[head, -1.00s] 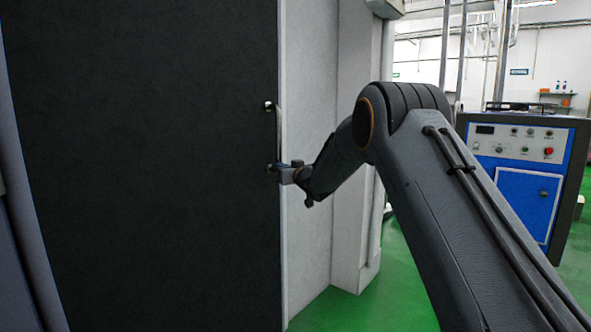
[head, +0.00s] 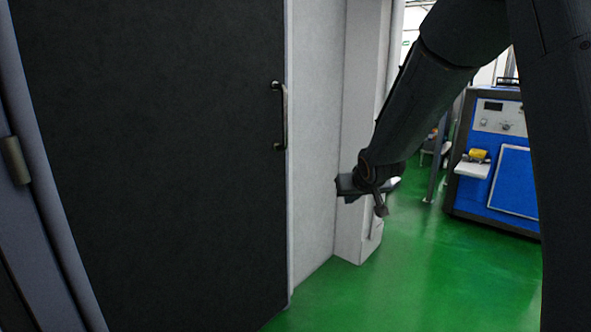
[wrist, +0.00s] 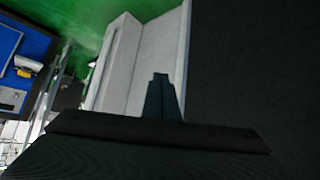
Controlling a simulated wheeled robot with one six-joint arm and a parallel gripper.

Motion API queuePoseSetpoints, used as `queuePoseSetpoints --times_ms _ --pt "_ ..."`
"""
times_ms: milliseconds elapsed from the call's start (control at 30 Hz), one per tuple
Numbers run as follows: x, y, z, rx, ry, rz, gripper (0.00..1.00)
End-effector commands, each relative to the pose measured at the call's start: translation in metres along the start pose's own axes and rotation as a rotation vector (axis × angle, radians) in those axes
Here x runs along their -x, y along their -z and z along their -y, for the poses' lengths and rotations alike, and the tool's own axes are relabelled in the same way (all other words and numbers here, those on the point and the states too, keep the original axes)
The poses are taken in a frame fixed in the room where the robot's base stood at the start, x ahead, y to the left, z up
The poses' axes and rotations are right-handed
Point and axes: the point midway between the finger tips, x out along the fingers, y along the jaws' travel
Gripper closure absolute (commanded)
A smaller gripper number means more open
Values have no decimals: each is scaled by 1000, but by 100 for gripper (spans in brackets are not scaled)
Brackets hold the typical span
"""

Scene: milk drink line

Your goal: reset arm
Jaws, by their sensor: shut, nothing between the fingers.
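My gripper (head: 342,187) hangs at the lower end of my bent arm in the head view, right of the dark door. Its fingers are together with nothing between them. It is apart from the door handle (head: 281,116), a metal bar on the right edge of the dark door (head: 160,160). In the wrist view my gripper's fingers (wrist: 160,80) show closed at the centre, in front of the pale wall. The dark door fills the right side of the wrist view (wrist: 260,80). The handle cannot be made out there.
A pale wall and pillar (head: 365,110) stand right of the door. A blue machine cabinet (head: 495,170) with a control panel stands farther back at right. A metal hinge (head: 15,160) is at far left. Green floor (head: 420,270) lies clear in front.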

Motion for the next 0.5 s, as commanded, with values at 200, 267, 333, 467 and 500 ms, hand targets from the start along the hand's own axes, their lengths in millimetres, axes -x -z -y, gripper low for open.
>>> queuePoseSetpoints --times_ms 200,267,333,467,500 --pt "98 -117 -14 -46 -53 334 100" --pt "126 -148 -13 -58 -57 421 100" --pt "158 -182 -10 -72 -56 518 100" --pt "212 -235 -3 -94 -43 673 100" --pt "226 -248 -1 -101 -38 710 100"
